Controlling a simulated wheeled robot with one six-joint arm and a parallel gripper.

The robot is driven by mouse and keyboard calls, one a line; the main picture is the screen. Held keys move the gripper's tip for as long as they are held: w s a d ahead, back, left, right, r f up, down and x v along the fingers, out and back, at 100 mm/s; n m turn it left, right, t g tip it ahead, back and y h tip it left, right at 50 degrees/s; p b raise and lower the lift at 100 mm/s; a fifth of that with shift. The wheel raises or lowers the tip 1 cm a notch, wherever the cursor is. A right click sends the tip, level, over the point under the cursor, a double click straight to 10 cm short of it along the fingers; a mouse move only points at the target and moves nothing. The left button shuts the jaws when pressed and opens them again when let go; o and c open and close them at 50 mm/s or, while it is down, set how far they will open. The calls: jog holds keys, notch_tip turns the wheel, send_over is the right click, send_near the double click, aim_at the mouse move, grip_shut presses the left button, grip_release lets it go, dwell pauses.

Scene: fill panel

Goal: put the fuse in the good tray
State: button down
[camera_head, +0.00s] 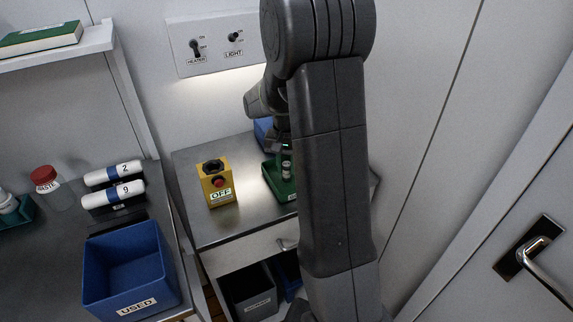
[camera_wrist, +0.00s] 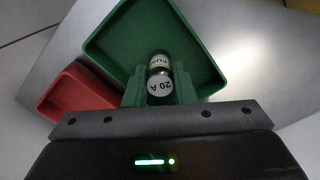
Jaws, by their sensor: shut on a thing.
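The fuse also shows in the head view (camera_head: 286,168), upright above or in the green tray (camera_head: 270,181). In the wrist view the green tray (camera_wrist: 108,42) lies beneath and beyond the fuse. I cannot tell whether the fuse touches the tray floor. The tray's label is unreadable, and my arm hides its right part in the head view.
A red tray (camera_wrist: 72,90) adjoins the green one. A yellow box (camera_head: 217,183) with a red button and an "OFF" label stands left of the green tray. A blue bin (camera_head: 130,270) marked "USED" is on the left counter. A blue container (camera_head: 263,129) is behind my gripper.

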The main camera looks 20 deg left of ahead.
aim_at(286, 164)
jog(key=shift+f, duration=0.2)
jog(key=c, duration=1.2)
grip_release()
jog(key=shift+r, duration=0.1)
notch_tip(286, 164, up, 12)
jog(key=shift+r, duration=0.15)
